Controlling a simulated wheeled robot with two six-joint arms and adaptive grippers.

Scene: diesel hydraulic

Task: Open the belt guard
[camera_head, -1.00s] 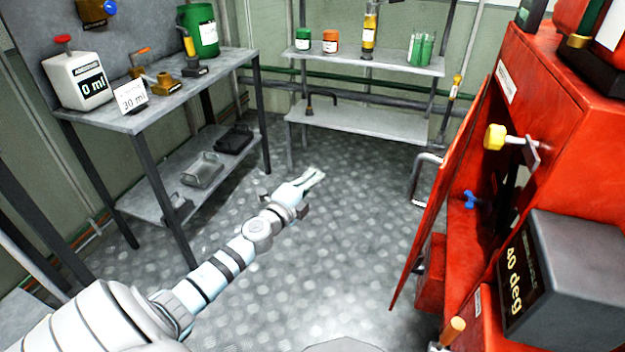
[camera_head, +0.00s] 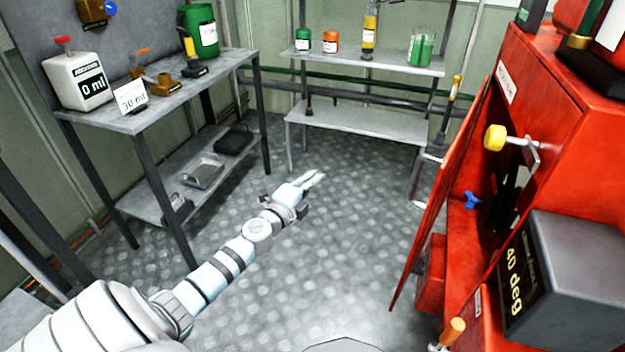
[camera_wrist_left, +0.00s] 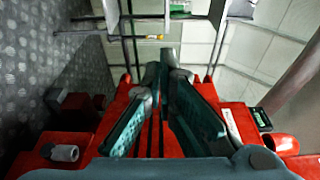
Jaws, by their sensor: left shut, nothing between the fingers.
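I take the belt guard (camera_head: 447,185) to be the tall red panel standing ajar at the left side of the red machine (camera_head: 545,110). In the head view it slants outward, with an open gap between it and the machine body. Grey metal parts show beside its outer edge; I cannot tell whether they are its handle. My left gripper (camera_head: 314,180) is shut and empty, over the floor to the left of the panel and apart from it. In the left wrist view its fingers (camera_wrist_left: 166,72) are close together, with red surfaces behind them. My right gripper is not in view.
A yellow knob (camera_head: 495,137) and a grey box reading 40 deg (camera_head: 570,270) jut from the machine. A workbench (camera_head: 150,118) with a jug stands left. A shelf unit (camera_head: 360,122) stands at the back. The floor (camera_head: 330,250) between is clear.

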